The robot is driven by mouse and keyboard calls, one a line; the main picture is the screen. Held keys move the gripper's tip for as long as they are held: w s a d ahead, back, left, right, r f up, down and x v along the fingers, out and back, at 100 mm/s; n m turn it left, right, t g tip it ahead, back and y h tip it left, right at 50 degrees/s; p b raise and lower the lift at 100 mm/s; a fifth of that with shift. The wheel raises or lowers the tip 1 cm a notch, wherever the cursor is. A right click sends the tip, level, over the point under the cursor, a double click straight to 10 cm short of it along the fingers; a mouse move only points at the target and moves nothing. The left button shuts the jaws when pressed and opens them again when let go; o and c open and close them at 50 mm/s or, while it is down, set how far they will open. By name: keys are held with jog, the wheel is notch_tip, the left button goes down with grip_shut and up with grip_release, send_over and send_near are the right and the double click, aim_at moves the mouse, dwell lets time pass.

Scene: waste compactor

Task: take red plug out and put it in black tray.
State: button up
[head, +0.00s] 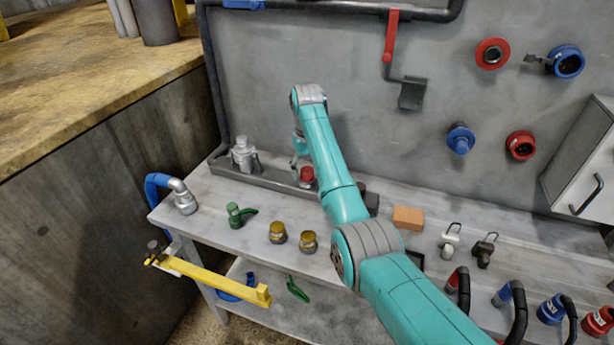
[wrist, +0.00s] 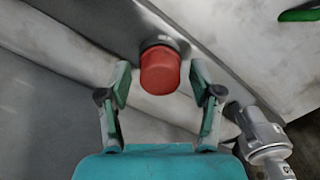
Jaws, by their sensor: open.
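My gripper (wrist: 160,80) is open, with one finger on each side of the plug and a gap to both. In the head view my gripper (head: 300,150) is partly hidden by my arm, just above the plug. How the plug is seated is hidden.
A grey metal fitting (head: 243,154) stands in the tray's left part. A green valve (head: 236,215) and two brass fittings (head: 278,232) are in front. Red (head: 493,53) and blue (head: 566,62) round connectors are on the wall. An orange block (head: 408,217) lies right of my arm.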

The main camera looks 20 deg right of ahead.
jog(key=m, duration=0.7)
jog(key=shift+m, duration=0.4)
jog(key=c, duration=1.2)
jog(key=o, duration=0.4)
grip_shut()
jog(key=n, duration=0.3)
jog(key=shift+n, duration=1.1)
